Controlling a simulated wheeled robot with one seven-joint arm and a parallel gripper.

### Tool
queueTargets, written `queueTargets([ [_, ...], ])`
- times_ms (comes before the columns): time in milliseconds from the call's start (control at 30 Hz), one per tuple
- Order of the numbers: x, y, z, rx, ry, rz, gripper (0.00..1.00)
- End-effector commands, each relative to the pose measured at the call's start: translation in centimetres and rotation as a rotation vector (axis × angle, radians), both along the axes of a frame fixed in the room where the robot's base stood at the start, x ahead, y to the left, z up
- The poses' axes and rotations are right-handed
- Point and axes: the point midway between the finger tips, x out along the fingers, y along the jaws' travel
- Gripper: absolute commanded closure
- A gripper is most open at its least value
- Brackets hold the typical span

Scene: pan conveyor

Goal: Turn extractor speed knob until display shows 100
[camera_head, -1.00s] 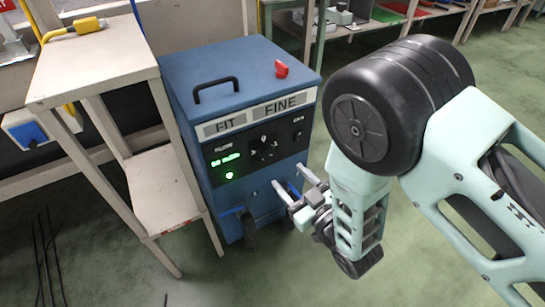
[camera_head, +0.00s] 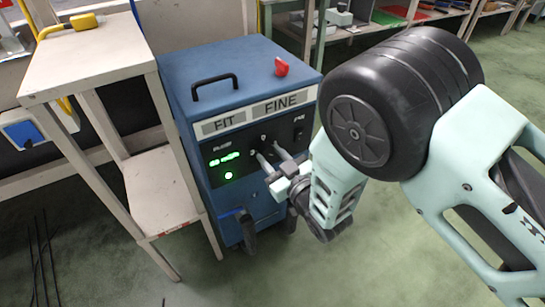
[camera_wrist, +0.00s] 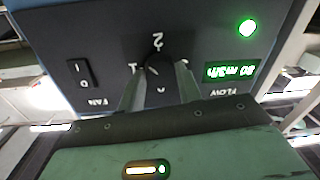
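The extractor (camera_head: 230,75) is a blue box with a dark front panel. Its green display (camera_head: 224,159) is lit but too blurred to read surely; in the wrist view the display (camera_wrist: 231,71) is upside down and seems to show a number with m3/h. The black speed knob (camera_wrist: 157,68) has marks around it. My gripper (camera_head: 268,155) is at the panel in front of the knob. In the wrist view its fingers (camera_wrist: 158,82) stand apart on either side of the knob. I cannot tell whether they touch it.
A FAN switch (camera_wrist: 80,73) and a round green light (camera_wrist: 247,28) are on the same panel. A red object (camera_head: 282,67) and a black handle (camera_head: 214,85) are on top of the extractor. A beige bench (camera_head: 100,60) stands close on the left. Green floor is open at front.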

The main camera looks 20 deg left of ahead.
Motion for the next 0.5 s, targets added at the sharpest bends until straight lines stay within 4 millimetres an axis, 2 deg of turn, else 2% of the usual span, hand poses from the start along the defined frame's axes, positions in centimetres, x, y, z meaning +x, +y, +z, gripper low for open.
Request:
queueTargets([
  [67, -0.02, -0.01, -0.01, 0.000, 0.000, 0.000, 0.88],
  [500, 0.03, -0.07, 0.01, 0.061, 0.070, -0.002, 0.88],
])
